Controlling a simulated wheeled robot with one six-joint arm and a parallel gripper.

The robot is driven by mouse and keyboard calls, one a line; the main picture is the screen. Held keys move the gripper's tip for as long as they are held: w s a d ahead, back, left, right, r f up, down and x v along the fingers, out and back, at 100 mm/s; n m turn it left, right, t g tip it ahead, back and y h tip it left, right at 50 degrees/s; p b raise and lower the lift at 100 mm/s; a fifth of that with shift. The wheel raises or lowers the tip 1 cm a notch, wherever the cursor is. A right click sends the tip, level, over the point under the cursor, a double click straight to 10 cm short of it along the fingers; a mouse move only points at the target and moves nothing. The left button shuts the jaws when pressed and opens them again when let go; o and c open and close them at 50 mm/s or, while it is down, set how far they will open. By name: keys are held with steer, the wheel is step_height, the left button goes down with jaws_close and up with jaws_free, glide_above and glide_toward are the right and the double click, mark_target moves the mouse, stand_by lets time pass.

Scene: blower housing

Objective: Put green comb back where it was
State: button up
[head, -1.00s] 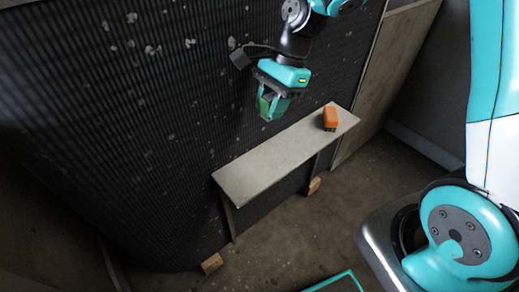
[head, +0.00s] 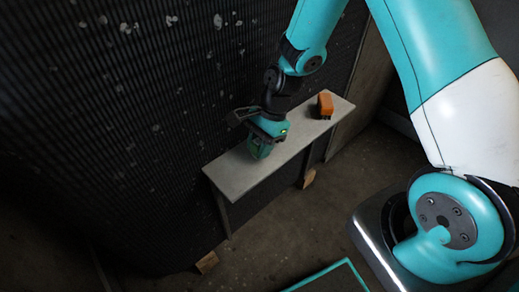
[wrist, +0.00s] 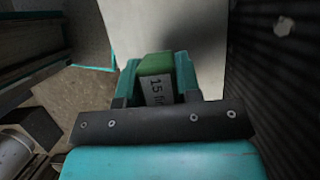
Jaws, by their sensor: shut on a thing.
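My gripper (head: 260,150) is over the left-middle part of the narrow grey shelf (head: 236,182) in the head view, pointing down. It is shut on the green comb. The comb (wrist: 155,65) shows in the wrist view as a green block with a white label reading "15" and more, between the two teal fingers of my gripper (wrist: 158,78). In the head view the comb is mostly hidden by the fingers. I cannot tell whether its underside touches the shelf.
An orange brush-like block (head: 325,105) stands near the right end of the shelf. A dark ribbed wall (head: 130,120) with pale spots runs behind the shelf. A teal-edged mat or frame (head: 335,278) lies on the floor in front. The shelf between gripper and orange block is clear.

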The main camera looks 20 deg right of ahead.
steer(key=shift+f, duration=0.6)
steer(key=o, duration=1)
steer(key=shift+c, duration=0.2)
